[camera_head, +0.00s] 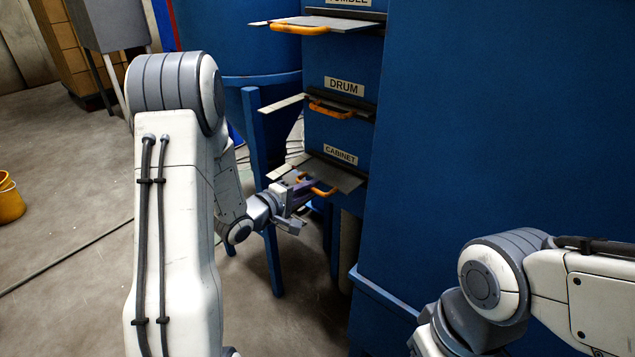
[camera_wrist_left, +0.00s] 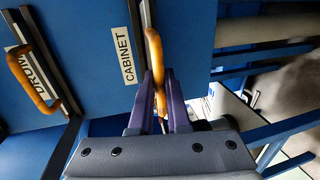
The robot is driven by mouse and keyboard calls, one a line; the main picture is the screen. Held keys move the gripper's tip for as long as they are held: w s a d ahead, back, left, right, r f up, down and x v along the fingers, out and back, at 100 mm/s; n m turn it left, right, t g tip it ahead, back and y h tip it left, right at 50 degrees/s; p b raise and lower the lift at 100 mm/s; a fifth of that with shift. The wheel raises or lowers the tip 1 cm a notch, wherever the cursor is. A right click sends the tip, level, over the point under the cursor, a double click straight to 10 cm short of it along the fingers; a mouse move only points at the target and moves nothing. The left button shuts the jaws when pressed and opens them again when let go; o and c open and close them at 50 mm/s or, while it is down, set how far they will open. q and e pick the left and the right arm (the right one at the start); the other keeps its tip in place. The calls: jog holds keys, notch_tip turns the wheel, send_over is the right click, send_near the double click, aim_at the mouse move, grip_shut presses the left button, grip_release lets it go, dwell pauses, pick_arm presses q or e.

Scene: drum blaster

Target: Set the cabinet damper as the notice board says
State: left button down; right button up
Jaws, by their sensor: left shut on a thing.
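The cabinet damper is a grey plate (camera_head: 342,177) standing out of its slot below the CABINET label (camera_head: 340,155) on the blue housing. It has an orange handle (camera_head: 322,191) on its front edge. My left gripper (camera_head: 303,190) is at this handle. In the left wrist view, the purple fingers (camera_wrist_left: 160,90) are shut on the orange handle (camera_wrist_left: 154,48), next to the CABINET label. My right arm shows at the lower right, but its gripper is out of the picture. No notice board is in view.
Above are the drum damper, its orange handle (camera_head: 330,110) close to its slot, and the top damper plate (camera_head: 335,22), standing well out. Pale strips stick out beside the slots. A blue post (camera_head: 265,190) stands close by my left gripper. A yellow bucket (camera_head: 10,200) is far left.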

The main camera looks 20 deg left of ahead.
pick_arm(q)
jog(key=shift+w+a, duration=0.15)
jog(key=shift+a, duration=0.05)
jog(key=c, duration=0.9)
grip_release()
jog(key=shift+w+d, duration=0.1)
jog(key=shift+d, duration=0.2)
jog(key=p+v, duration=0.3)
jog(key=v, duration=0.7)
jog(key=shift+s, duration=0.25)
